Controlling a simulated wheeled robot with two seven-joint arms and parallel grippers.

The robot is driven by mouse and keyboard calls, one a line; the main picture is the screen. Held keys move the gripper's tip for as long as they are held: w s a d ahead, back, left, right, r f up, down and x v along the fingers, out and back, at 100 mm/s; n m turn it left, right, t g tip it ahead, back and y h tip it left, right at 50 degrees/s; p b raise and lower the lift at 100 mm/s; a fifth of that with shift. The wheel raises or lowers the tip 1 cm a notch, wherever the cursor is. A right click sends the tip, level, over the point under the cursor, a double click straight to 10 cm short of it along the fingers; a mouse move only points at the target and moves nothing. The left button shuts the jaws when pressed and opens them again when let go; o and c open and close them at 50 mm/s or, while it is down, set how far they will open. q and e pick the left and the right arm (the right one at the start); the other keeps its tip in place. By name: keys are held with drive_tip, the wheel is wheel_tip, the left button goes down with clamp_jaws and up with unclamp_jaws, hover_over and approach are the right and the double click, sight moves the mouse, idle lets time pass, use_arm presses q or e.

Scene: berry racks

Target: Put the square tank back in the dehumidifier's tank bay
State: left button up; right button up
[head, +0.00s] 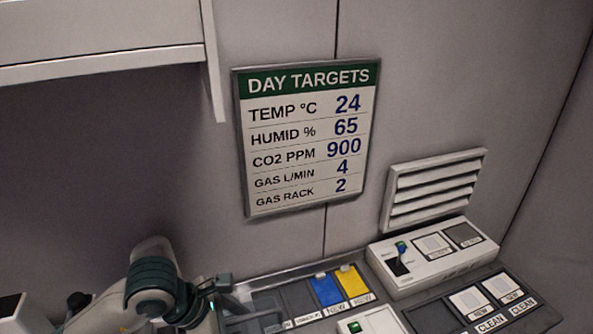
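No square tank and no dehumidifier tank bay can be made out in the head view. My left arm comes in at the bottom left, with white links and dark green joints. Its gripper end (222,285) is over the left end of the bench trays, low in the picture. The fingers are too small and partly hidden, so I cannot tell whether they are open or shut, or whether they hold anything. My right gripper is out of view.
On the bench are a white switch box (430,262), a blue card (327,290), a yellow card (353,281) and pads labelled "CLEAN".

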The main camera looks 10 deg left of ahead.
use_arm(q)
drive_tip(key=shift+d+f, duration=0.1)
